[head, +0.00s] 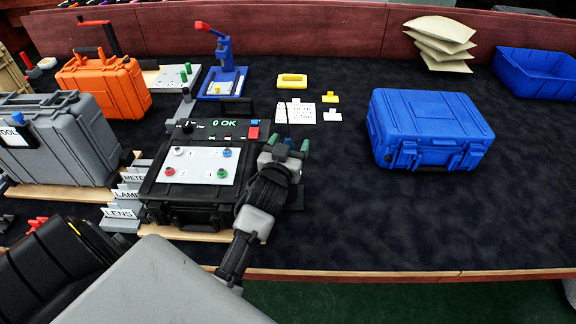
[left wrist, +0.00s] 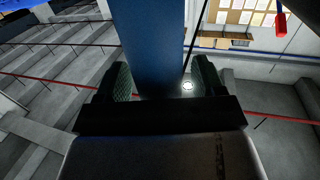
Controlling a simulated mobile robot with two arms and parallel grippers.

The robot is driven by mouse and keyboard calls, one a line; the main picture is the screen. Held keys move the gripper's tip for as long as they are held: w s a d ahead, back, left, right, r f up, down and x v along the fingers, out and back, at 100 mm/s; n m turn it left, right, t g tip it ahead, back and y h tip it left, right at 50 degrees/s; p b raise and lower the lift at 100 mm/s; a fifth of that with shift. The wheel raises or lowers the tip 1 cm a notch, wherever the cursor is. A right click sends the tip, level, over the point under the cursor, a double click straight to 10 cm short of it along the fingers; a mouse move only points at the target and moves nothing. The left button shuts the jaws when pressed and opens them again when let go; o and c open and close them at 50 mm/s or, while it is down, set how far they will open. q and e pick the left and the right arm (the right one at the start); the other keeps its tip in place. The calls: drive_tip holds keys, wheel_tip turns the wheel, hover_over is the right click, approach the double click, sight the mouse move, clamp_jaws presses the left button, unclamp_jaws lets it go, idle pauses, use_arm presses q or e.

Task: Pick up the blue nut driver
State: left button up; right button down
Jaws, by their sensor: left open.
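A small blue handle (head: 17,118) stands upright by the white TOOL sign at the far left of the head view. It looks like the blue nut driver, but it is too small to be sure. My left gripper (head: 297,146) is open beside the right edge of the black test case, well to the right of that handle. In the left wrist view, a broad blue shape (left wrist: 150,40) fills the gap between the fingers (left wrist: 160,85). I cannot tell what it is or whether it touches them. My right gripper is not in view.
A black test case (head: 185,195) with a white panel lies left of my gripper. A grey case (head: 75,140), an orange case (head: 105,85) and a blue press (head: 222,78) stand farther left and behind. A closed blue case (head: 430,125) is right; the front-right table is clear.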

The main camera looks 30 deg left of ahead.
use_arm(q)
drive_tip(key=shift+w+a, duration=0.1)
drive_tip(key=shift+w, duration=0.25)
clamp_jaws()
drive_tip(key=shift+r, duration=0.1)
